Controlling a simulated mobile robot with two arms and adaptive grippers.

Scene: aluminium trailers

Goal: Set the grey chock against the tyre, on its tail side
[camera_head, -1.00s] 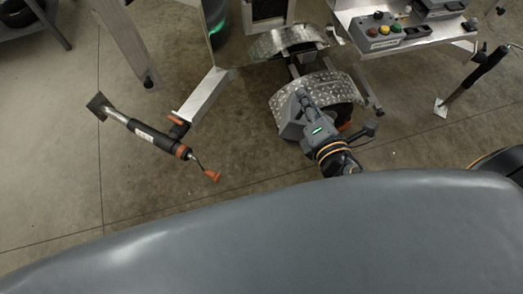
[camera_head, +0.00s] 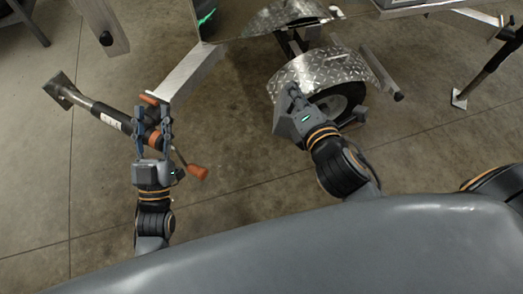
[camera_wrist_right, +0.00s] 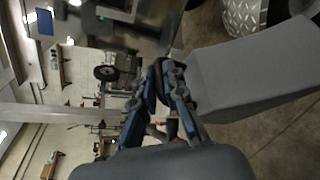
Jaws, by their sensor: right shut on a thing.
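My right gripper (camera_head: 292,94) is shut on the grey chock (camera_head: 284,124), just left of the wheel in the head view; the arm partly hides the chock. In the right wrist view the chock (camera_wrist_right: 250,70) is a large grey block to the right of the fingers (camera_wrist_right: 164,90). The tyre (camera_head: 351,96) is black, under a silver tread-plate mudguard (camera_head: 312,70). In the wrist view the mudguard (camera_wrist_right: 243,17) is at the top right. I cannot tell whether the chock touches the tyre or the floor. My left gripper (camera_head: 152,112) is open, over the jockey-stand area.
A black and silver tube with a foot plate (camera_head: 106,113) and orange knobs (camera_head: 197,172) lies under my left gripper, by the silver trailer beam (camera_head: 196,78). Another stand (camera_head: 480,75) is at the right. The floor between my arms (camera_head: 232,130) is clear.

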